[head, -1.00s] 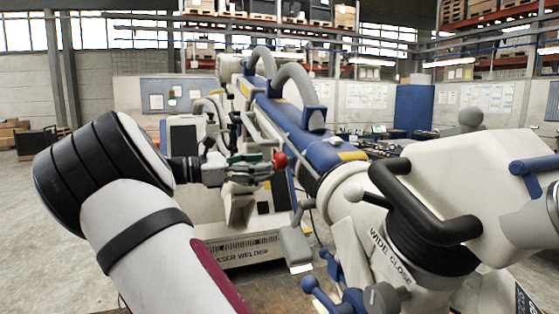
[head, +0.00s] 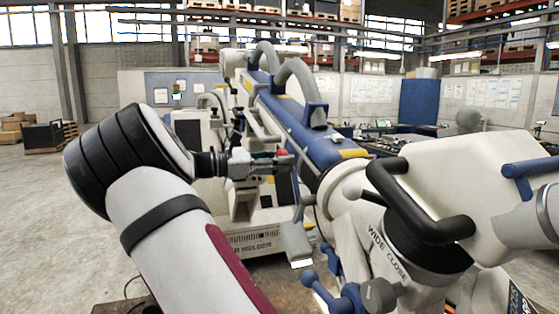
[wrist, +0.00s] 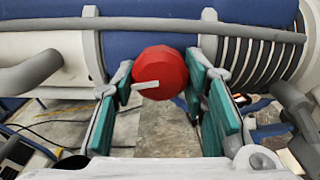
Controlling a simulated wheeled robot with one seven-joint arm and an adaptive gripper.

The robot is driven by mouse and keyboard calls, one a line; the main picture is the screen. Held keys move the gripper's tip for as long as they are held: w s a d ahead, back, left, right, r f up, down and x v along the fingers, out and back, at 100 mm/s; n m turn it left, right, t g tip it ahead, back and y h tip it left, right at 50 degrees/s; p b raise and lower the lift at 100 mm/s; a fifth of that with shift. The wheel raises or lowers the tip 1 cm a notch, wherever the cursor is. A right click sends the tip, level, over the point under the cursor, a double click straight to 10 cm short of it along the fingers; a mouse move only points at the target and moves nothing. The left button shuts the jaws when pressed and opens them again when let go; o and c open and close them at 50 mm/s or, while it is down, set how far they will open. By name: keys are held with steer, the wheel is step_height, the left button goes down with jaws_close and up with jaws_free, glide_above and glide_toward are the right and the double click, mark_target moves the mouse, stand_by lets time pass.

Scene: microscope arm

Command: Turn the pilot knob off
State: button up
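The red pilot knob (wrist: 160,72), a faceted round knob with a white pointer mark, sits against the blue and white arm of the machine in the wrist view. In the head view the red knob (head: 282,152) is mostly hidden behind my gripper. My gripper (wrist: 162,82) is open, with green pads on its fingers. The fingertips stand to the left and right of the knob. The gripper also shows in the head view (head: 284,164).
The large blue and white machine arm (head: 315,135) runs behind my gripper. A white head with black handles (head: 425,205) and blue levers (head: 330,297) stand close on the right. A grey rod (wrist: 180,24) crosses above the knob. Open floor lies at the left.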

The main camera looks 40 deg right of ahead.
steer(key=shift+m, duration=0.3)
steer(key=m, duration=0.3)
steer(key=shift+m+p, duration=0.3)
steer(key=m, duration=0.4)
steer(key=shift+w+r, duration=0.1)
steer(key=m, duration=0.5)
steer(key=shift+p, duration=0.35)
steer(key=shift+r+m, duration=0.1)
steer(key=shift+m, duration=1.8)
steer(key=o, duration=1.2)
steer(key=shift+c, duration=0.2)
